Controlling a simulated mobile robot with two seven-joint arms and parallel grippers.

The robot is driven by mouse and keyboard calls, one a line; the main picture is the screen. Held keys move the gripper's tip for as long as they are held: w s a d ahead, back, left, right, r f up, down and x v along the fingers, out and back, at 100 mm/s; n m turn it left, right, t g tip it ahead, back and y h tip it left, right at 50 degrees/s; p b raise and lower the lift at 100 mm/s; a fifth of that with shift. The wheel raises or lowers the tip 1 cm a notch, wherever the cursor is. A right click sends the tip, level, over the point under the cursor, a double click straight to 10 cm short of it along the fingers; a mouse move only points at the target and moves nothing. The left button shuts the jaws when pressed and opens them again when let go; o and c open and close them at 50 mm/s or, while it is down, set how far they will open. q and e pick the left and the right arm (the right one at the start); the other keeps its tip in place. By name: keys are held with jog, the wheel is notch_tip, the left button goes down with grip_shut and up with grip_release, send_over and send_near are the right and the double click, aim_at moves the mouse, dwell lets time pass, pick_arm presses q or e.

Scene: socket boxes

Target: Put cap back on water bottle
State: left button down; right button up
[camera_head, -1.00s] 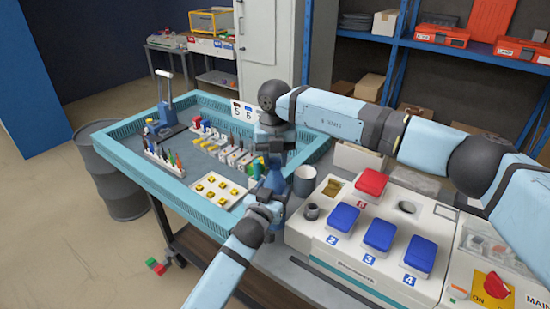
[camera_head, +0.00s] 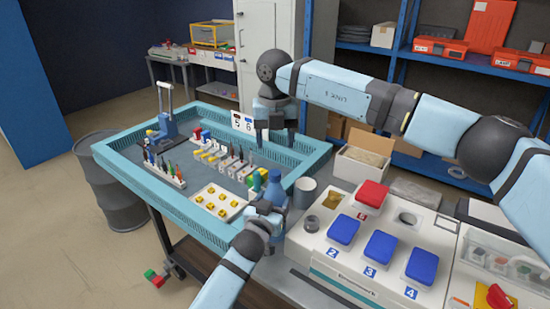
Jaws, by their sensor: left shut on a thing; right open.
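A blue water bottle (camera_head: 274,189) stands upright at the tray's right front corner, in the head view. My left gripper (camera_head: 267,214) is shut on its lower part, which the gripper partly hides. The bottle's top is blue and uncovered. A cap seems to be on it, but it is too small to tell how well it is seated. My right gripper (camera_head: 274,138) is above the bottle, apart from it, pointing down. Its fingers are open and nothing shows between them.
A light blue tray (camera_head: 190,232) holds racks of small parts and a yellow-dotted white block (camera_head: 218,203). A grey cup (camera_head: 304,192) stands close right of the bottle. A white box with blue and red lids (camera_head: 371,241) is further right.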

jog(key=shift+r, duration=1.55)
pick_arm(q)
jog(key=shift+c, duration=0.5)
grip_release()
jog(key=shift+s, duration=0.1)
jog(key=v, duration=1.3)
jog(key=shift+s+a, duration=0.2)
jog(key=shift+s, duration=0.1)
